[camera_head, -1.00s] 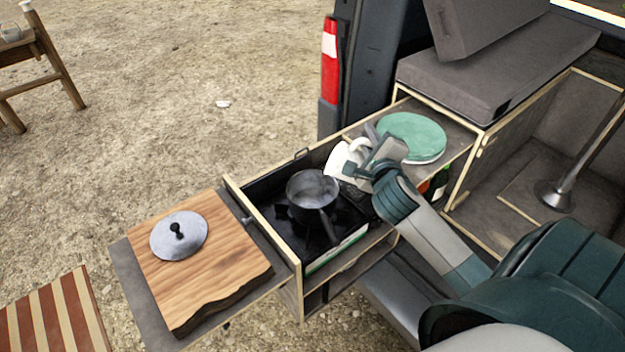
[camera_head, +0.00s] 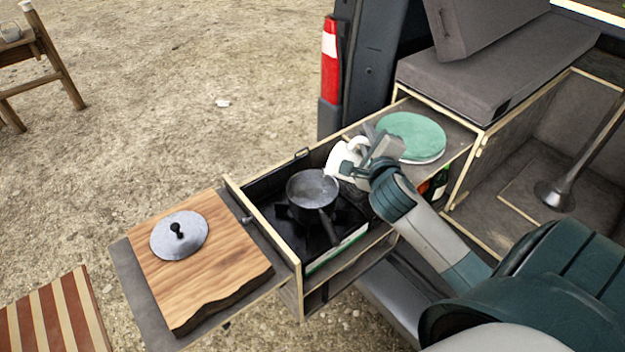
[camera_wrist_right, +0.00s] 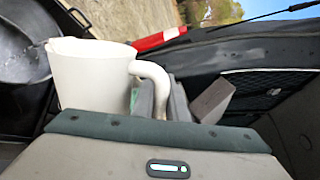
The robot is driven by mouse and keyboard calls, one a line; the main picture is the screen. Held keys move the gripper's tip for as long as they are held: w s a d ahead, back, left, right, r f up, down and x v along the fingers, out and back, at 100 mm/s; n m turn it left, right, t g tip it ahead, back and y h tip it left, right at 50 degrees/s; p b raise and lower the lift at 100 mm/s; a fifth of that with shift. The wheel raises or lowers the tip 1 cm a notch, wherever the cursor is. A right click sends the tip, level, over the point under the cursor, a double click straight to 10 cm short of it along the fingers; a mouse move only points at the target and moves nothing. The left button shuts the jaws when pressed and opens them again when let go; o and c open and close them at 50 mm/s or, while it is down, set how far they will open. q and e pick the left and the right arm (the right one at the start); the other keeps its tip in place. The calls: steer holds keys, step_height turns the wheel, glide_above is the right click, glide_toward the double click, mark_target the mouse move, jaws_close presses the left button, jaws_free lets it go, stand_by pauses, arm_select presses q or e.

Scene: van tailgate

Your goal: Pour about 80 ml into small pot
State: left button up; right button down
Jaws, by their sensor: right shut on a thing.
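The small dark pot (camera_head: 312,187) stands on the stove in the pulled-out drawer, its handle toward the front. It looks grey inside; I cannot tell how much liquid it holds. A white jug (camera_head: 343,161) is just right of the pot, its spout toward the pot's rim. In the right wrist view the jug (camera_wrist_right: 92,78) has its lip beside the pot (camera_wrist_right: 18,50). Whether liquid is flowing is too small to tell. My right gripper (camera_head: 368,156) is shut on the jug's handle; in the wrist view the fingers (camera_wrist_right: 165,100) are partly hidden behind the handle. My left gripper is not in view.
Left of the stove, a wooden board (camera_head: 215,260) bears a grey lid (camera_head: 180,236). Green plates (camera_head: 411,136) lie on the counter right of the jug. A bottle (camera_head: 439,181) stands below that counter. The drawer's wooden walls surround the stove (camera_head: 335,240).

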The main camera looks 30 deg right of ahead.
steer(key=shift+r, duration=0.1)
steer(key=d+f+m, duration=0.1)
steer(key=s+f+m+b, duration=0.1)
steer(key=f, duration=0.1)
steer(key=s+d+f+m+b, duration=0.1)
steer(key=f, duration=0.1)
steer(key=shift+d+f+m+t+y, duration=0.15)
steer(key=shift+d+m+t+y, duration=0.15)
steer(key=shift+m+t, duration=0.1)
steer(key=shift+s+d+f+m+b, duration=0.1)
steer(key=shift+d+f+m+b, duration=0.1)
steer(key=shift+m+b, duration=0.15)
steer(key=shift+r, duration=0.2)
steer(key=shift+s+d+f+m+t+b, duration=0.25)
steer(key=shift+d+f+m, duration=0.15)
steer(key=shift+f, duration=0.15)
steer(key=shift+s+d+f+m+t+b, duration=0.15)
steer(key=shift+s+d+f+m+b, duration=0.1)
steer(key=shift+d+f+m, duration=0.2)
